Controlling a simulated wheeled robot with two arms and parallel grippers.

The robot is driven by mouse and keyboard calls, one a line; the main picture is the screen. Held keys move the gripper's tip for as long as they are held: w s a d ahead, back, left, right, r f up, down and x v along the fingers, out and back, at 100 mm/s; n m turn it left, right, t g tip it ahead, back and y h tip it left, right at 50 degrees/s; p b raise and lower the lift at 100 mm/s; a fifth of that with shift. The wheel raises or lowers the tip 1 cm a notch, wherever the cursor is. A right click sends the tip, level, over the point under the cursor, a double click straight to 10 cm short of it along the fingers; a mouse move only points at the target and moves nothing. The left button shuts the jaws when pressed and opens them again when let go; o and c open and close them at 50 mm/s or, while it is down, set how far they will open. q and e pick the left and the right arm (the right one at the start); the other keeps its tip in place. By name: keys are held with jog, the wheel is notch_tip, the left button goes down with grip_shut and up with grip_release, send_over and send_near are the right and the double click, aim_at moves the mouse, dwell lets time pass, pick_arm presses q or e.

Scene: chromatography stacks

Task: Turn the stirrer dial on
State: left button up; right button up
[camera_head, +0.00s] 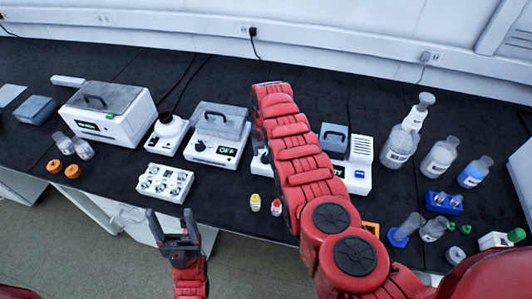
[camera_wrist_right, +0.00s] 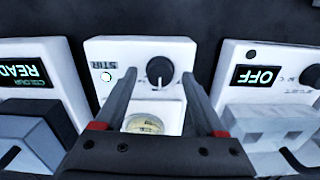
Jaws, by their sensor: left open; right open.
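The stirrer, a white box marked STIR (camera_wrist_right: 112,52), is in the middle of the right wrist view, which shows it upside down. Its black round dial (camera_wrist_right: 160,71) has a white line pointing down in the picture. A small white round spot sits left of the dial. My right gripper (camera_wrist_right: 160,76) is open, with its fingertips on either side of the dial; contact cannot be told. In the head view my right arm hides most of the stirrer (camera_head: 260,162) and all of the right gripper. My left gripper (camera_head: 169,214) is open and empty near the bench's front edge.
A device reading OFF (camera_wrist_right: 258,75) and one reading READY (camera_wrist_right: 25,75) flank the stirrer closely. A round vessel with yellowish contents (camera_wrist_right: 143,124) is between my right fingers. Yellow- and red-capped vials (camera_head: 255,203) stand in front. Bottles (camera_head: 405,135) stand at right.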

aim_at(266, 156)
notch_tip(266, 156, up, 17)
jog(key=b, duration=0.2)
jog(key=shift+b, duration=0.35)
jog(key=shift+f, duration=0.1)
